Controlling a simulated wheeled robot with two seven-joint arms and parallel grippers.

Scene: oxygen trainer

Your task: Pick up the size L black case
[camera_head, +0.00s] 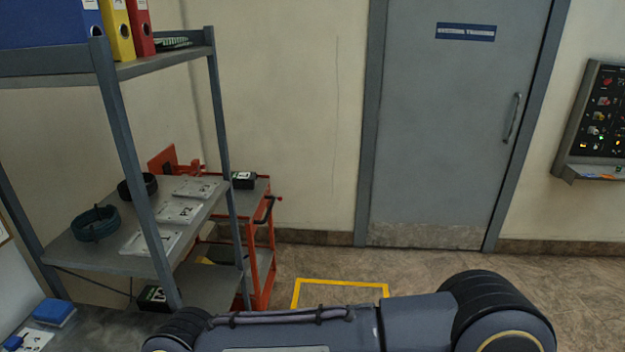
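A small black case (243,180) with a white label sits on top of the red-orange trolley, behind the shelf rack. A second black case (153,298) with a green and white label is low down at the rack's front left post, which partly hides it. The size letters on both labels are too small to read surely. One of my arm links crosses the bottom of the view. Neither of my grippers is in view.
The grey rack (130,150) holds binders above, and white labelled plates (180,211) and a dark hose coil (96,223) below. The trolley (262,235) stands behind it. A yellow floor outline (340,283) lies before the shut door (455,120). Floor at right is clear.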

